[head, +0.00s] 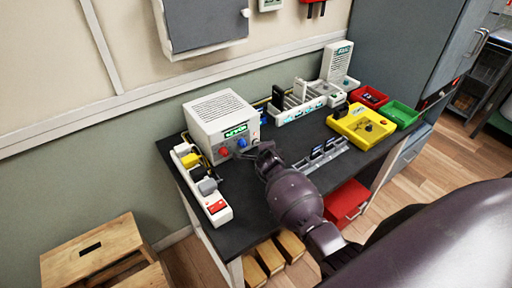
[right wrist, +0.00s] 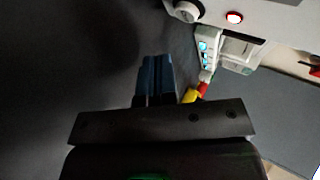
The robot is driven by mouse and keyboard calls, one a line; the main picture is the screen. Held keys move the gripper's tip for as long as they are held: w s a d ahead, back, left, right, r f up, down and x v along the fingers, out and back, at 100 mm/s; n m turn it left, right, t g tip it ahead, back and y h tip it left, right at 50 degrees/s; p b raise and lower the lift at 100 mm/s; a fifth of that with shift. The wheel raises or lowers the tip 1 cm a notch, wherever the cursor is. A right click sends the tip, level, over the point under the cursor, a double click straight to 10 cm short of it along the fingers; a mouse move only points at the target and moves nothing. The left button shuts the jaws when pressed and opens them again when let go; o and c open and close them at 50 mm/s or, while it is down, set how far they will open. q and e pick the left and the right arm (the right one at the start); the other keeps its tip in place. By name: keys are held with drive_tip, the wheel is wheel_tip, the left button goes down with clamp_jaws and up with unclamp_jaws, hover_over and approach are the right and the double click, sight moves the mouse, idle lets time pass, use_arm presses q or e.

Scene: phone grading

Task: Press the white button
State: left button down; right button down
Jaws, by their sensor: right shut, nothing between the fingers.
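The white box (head: 215,115) with a vented top, a green display, a red control (head: 224,152) and a blue control (head: 241,143) stands at the back left of the dark table. In the right wrist view a round pale button or knob (right wrist: 186,11) shows at the top edge, beside a lit red one (right wrist: 234,17); I cannot tell for certain that it is the white button. In the head view no white button stands out on the box front. My right gripper (head: 260,152) is just in front of the box's lower right; its fingers (right wrist: 154,78) are shut and empty.
A power strip (head: 217,214) with plugs lies left of the box. A white rack (head: 297,108), a yellow tray (head: 359,128), a red bin (head: 370,96) and a green bin (head: 400,115) stand to the right. A slotted holder (head: 318,157) lies right of my arm.

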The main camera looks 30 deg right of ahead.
sight(256, 142)
drive_tip(key=shift+w+a+r, duration=0.1)
drive_tip(key=shift+w, duration=0.85)
idle(1.2)
drive_tip(key=shift+w, duration=0.1)
drive_tip(key=shift+w, duration=0.3)
